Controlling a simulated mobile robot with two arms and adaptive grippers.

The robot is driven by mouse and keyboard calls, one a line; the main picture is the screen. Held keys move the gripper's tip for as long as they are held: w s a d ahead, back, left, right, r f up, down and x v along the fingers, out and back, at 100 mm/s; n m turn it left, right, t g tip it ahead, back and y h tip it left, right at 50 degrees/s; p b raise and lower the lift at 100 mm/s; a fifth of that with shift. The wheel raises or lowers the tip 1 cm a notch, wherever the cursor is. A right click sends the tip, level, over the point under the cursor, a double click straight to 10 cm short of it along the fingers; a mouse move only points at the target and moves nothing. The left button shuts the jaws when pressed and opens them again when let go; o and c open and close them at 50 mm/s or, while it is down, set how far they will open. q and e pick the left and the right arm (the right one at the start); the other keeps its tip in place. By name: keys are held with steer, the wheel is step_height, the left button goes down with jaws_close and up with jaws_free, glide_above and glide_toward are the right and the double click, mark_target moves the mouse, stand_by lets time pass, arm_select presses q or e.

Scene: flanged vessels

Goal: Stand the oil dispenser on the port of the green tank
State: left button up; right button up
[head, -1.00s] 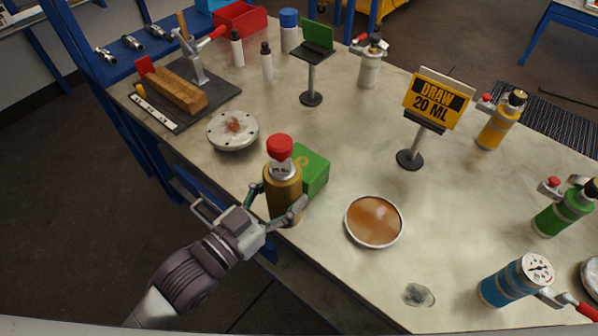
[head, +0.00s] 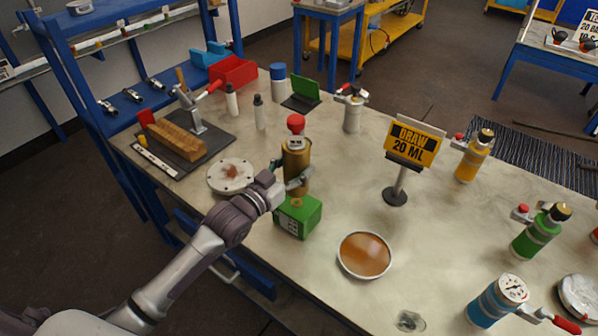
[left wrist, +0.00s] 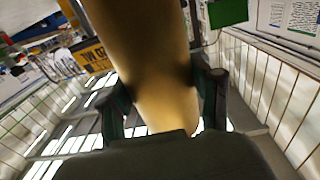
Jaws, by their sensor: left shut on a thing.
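The oil dispenser (head: 297,152) is a brown-gold bottle with a red cap, upright in the head view. My left gripper (head: 292,177) is shut around its body. The bottle also fills the middle of the left wrist view (left wrist: 155,60), between both fingers. Its foot is hidden behind the green box, so I cannot tell whether it clears the table. The green tank (head: 534,236) stands at the right of the table, with a dark, brass-coloured top fitting (head: 560,212) and a red knob beside it. My right gripper is out of view.
A green box (head: 298,217) stands just in front of the dispenser. A dish of amber liquid (head: 365,254), the DRAW 20 ML sign (head: 415,142), a yellow tank (head: 473,158) and a blue gauge tank (head: 497,300) stand rightward. A round flange (head: 231,176) lies left.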

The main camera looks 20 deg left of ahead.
arm_select(q)
steer(key=shift+r, duration=0.1)
steer(key=shift+f, duration=0.7)
steer(key=shift+f+b, duration=0.3)
steer(key=shift+b, duration=0.15)
steer(key=shift+f+b, duration=0.75)
steer(key=shift+f, duration=0.45)
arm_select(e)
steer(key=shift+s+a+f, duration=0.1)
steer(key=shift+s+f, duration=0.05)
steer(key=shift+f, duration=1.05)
arm_select(q)
steer(key=shift+f, duration=0.3)
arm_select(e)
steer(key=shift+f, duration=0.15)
